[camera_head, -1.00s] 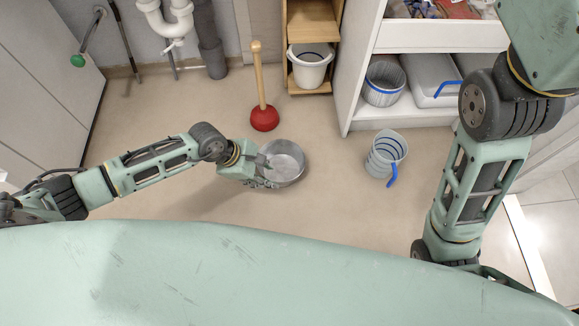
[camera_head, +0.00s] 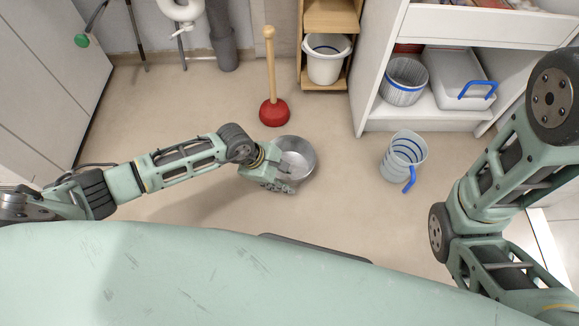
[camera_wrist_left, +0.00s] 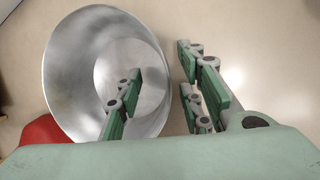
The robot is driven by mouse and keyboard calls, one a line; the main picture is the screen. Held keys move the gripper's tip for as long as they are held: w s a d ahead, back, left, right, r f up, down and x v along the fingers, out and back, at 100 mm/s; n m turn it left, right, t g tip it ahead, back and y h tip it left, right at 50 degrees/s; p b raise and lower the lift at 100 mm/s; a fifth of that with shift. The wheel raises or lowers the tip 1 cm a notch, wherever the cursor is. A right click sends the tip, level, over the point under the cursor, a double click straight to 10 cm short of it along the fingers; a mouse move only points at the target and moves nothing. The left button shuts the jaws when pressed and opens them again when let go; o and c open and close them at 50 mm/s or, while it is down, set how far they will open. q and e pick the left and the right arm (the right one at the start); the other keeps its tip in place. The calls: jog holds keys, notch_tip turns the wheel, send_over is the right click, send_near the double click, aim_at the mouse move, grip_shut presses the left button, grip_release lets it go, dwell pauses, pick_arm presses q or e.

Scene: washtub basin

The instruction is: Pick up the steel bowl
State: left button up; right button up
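The steel bowl (camera_head: 301,153) stands on the floor in front of me, opening upward, in the head view. In the left wrist view the bowl (camera_wrist_left: 85,70) fills the left half. My left gripper (camera_head: 289,172) is at the bowl's near left side. In the left wrist view the left gripper (camera_wrist_left: 162,88) is open and straddles the rim, one finger over the inside and the others outside. Gaps show between the fingers and the wall, so I see no grip. My right arm shows at the right of the head view, but its gripper is out of view.
A red plunger (camera_head: 273,112) stands just behind the bowl. A grey jug (camera_head: 402,158) with a blue handle stands to the right. A white shelf unit (camera_head: 440,112) and a wooden rack with a white bucket (camera_head: 326,62) stand behind. Floor between bowl and jug is clear.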

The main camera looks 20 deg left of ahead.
pick_arm(q)
jog(key=shift+r, duration=0.1)
grip_shut()
dwell(0.5)
